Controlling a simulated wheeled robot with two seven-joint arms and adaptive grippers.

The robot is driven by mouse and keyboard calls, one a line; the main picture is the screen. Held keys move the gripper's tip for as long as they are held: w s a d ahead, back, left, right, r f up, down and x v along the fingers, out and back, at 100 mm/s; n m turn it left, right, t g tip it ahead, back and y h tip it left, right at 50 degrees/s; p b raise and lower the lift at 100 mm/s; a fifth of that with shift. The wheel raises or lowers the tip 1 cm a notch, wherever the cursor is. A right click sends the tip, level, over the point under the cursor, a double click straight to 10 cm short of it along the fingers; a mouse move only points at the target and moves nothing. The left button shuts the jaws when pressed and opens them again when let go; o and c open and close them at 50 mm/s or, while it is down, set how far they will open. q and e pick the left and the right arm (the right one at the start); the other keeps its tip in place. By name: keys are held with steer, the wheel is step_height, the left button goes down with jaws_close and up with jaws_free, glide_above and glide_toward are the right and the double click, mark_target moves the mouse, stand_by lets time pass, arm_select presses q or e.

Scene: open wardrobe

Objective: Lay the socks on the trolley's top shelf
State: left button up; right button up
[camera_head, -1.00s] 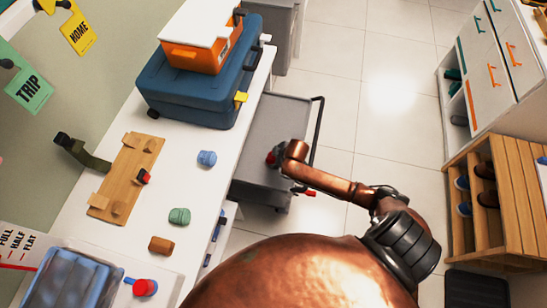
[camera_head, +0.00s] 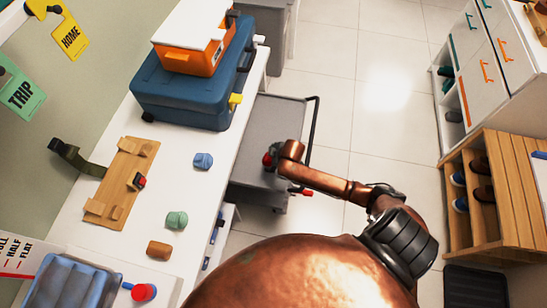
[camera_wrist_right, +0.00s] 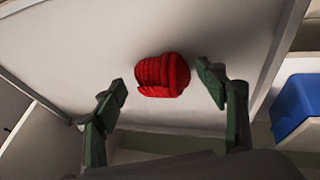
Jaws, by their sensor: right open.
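A red rolled sock bundle (camera_wrist_right: 162,75) lies on a pale flat surface in the right wrist view. In the head view a red patch of it (camera_head: 267,160) shows over the trolley's grey top shelf (camera_head: 270,115). My right gripper (camera_wrist_right: 165,92) is open, with its two dark green fingers apart on either side of the red bundle and a gap to each. In the head view the right gripper (camera_head: 273,156) is partly hidden by my copper wrist. Blue (camera_head: 203,161), green (camera_head: 176,220) and brown (camera_head: 159,249) sock bundles sit on the white counter. My left gripper is not in view.
A blue case (camera_head: 190,95) with an orange box (camera_head: 195,55) on it stands at the counter's far end. A wooden board (camera_head: 122,180) lies on the counter's left. The trolley's dark handle (camera_head: 313,125) rises at its right. Open floor lies beyond.

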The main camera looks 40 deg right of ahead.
arm_select(q)
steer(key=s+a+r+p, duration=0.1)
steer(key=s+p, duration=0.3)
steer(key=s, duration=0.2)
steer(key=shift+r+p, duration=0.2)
steer(key=shift+p, duration=0.2)
arm_select(e)
steer(key=v, duration=1.2)
